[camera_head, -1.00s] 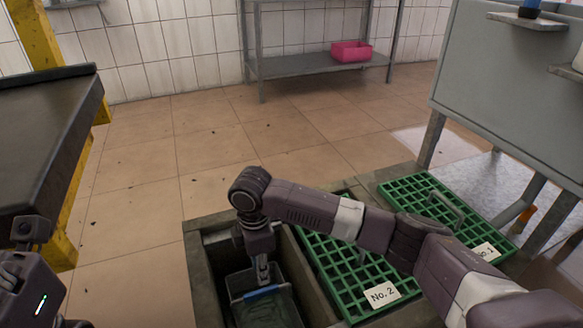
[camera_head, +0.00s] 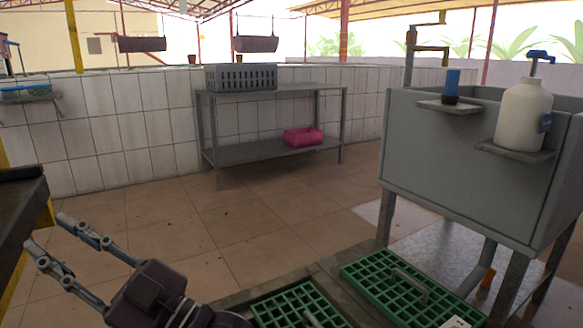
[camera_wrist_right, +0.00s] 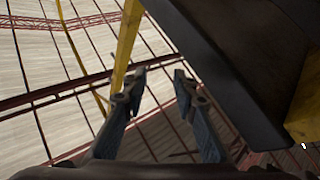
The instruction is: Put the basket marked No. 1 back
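My right gripper (camera_head: 46,232) is raised at the lower left of the head view, pointing left. Its fingers are apart with nothing between them. In the right wrist view, the open fingers (camera_wrist_right: 159,78) point up toward the roof beside a dark slab. No basket marked No. 1 is readable in the current frames. The pit and the dark basket inside it lie below the head view's edge. Two green grates show at the bottom: one partly cut off (camera_head: 290,305) and one with a grey handle (camera_head: 385,280). My left gripper is out of view.
A grey sink (camera_head: 440,150) with a white bottle (camera_head: 522,115) stands right. A dark table (camera_head: 20,210) is at left. Middle floor is clear.

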